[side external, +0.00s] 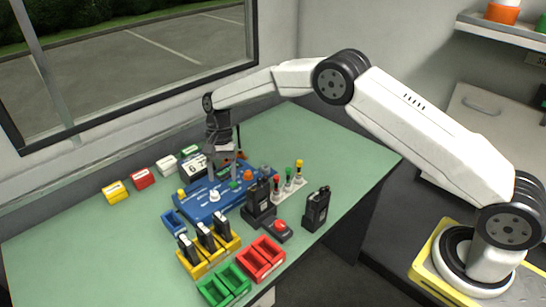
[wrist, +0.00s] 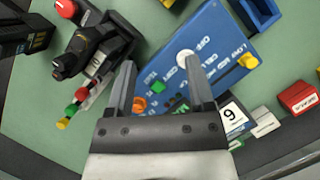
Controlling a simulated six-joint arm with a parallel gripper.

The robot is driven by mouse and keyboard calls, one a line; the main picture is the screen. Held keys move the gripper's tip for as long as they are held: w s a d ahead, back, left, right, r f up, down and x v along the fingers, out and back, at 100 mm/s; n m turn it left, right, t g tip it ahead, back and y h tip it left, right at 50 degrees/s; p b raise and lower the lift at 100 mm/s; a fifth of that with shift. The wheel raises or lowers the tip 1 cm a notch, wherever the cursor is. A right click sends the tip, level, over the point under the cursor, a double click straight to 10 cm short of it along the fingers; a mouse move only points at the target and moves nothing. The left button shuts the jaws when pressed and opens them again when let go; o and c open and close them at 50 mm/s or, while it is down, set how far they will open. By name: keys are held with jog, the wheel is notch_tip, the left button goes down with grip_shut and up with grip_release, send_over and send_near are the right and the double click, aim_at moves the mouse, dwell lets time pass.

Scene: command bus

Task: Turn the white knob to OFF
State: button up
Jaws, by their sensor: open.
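The white knob (side external: 215,196) stands on the blue control panel (side external: 190,211) on the green table. In the wrist view the white knob (wrist: 185,57) is near the tip of the right finger, with printed words including OFF and LOW beside it on the blue panel (wrist: 222,48). Which word the knob points to is too small to tell. My gripper (wrist: 160,65) is open and empty, fingers apart over the panel. In the side view my gripper (side external: 224,168) points down over the far part of the panel, behind the knob; whether it touches the panel is unclear.
Orange and green knobs (wrist: 139,103) (wrist: 158,87) lie between and near the fingers. A black radio in a charger (side external: 259,204) and a rack of colored-top sticks (side external: 289,183) stand right of the panel. Yellow, red and green bins (side external: 262,259) are in front. Table is clear at far right.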

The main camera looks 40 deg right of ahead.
jog(key=s+d+r, duration=0.1)
jog(key=s+r, duration=0.3)
jog(key=s, duration=0.5)
jog(key=shift+s+d+r, duration=0.2)
jog(key=shift+d+r, duration=0.15)
jog(key=shift+d, duration=0.05)
jog(key=shift+w, duration=0.1)
dwell(0.5)
jog(key=m+t, duration=0.6)
jog(key=m, duration=1.2)
send_near(215, 193)
jog(key=shift+f, duration=0.5)
jog(key=shift+x, duration=3.9)
